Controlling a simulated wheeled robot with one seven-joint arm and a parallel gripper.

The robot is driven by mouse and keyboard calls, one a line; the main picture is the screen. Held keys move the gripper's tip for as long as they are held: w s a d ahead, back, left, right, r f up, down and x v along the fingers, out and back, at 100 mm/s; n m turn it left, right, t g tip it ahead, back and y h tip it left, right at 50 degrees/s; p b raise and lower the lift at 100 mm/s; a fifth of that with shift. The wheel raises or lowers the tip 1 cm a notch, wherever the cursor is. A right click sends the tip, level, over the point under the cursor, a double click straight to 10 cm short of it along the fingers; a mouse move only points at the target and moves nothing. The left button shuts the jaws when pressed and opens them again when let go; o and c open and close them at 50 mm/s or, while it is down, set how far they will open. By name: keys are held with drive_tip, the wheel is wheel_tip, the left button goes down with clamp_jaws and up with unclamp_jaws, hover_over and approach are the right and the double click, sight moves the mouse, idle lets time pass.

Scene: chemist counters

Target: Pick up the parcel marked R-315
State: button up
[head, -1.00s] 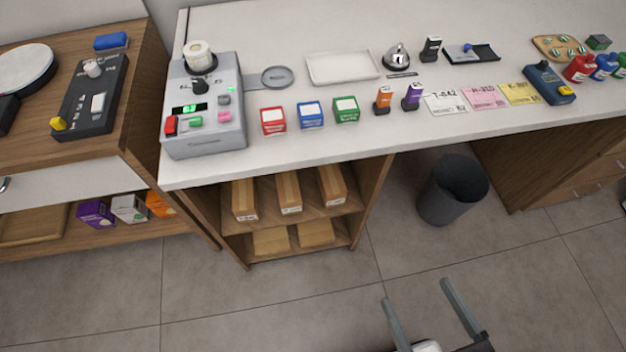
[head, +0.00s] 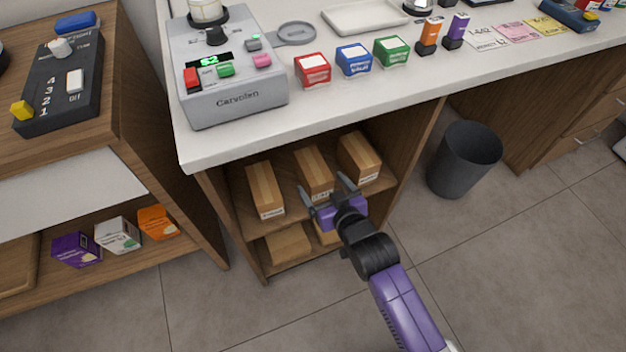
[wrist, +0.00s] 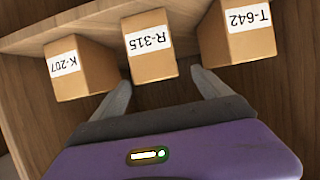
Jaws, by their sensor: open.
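The parcel marked R-315 (wrist: 150,62) is a brown box with a white label, upside down in the wrist view. It is the middle of three parcels on the upper shelf, also seen in the head view (head: 313,166). The parcels marked K-207 (wrist: 85,80) and T-642 (wrist: 238,48) stand on either side of it, with gaps between. My gripper (head: 331,188) is open and empty in front of the middle parcel. In the wrist view its fingertips (wrist: 160,78) appear on either side of R-315's end; I cannot tell whether they overlap it in depth.
The shelf unit has wooden side walls (head: 408,150) and a white counter top (head: 390,82) above. More parcels (head: 288,245) lie on the lower shelf, partly hidden by my arm. A dark bin (head: 464,160) stands to the right. The floor in front is clear.

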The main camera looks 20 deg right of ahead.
sight(313, 167)
drive_tip(key=x, duration=0.2)
drive_tip(key=shift+w+f+b, duration=0.1)
drive_tip(key=shift+w+b, duration=0.2)
drive_tip(key=shift+w, duration=0.05)
drive_tip(key=shift+d+r+b+x, duration=0.15)
drive_tip(key=shift+b+x, duration=0.1)
drive_tip(key=shift+x, duration=0.65)
drive_tip(key=shift+r+b+x, duration=0.15)
drive_tip(key=shift+b+x, duration=0.15)
drive_tip(key=shift+x, duration=0.6)
drive_tip(key=shift+d+r+b+x, duration=0.15)
drive_tip(key=shift+b+x, duration=0.1)
drive_tip(key=shift+x, duration=0.65)
drive_tip(key=shift+w, duration=0.15)
drive_tip(key=shift+c, duration=0.5)
drive_tip(key=shift+r, duration=0.1)
drive_tip(key=c, duration=1.7)
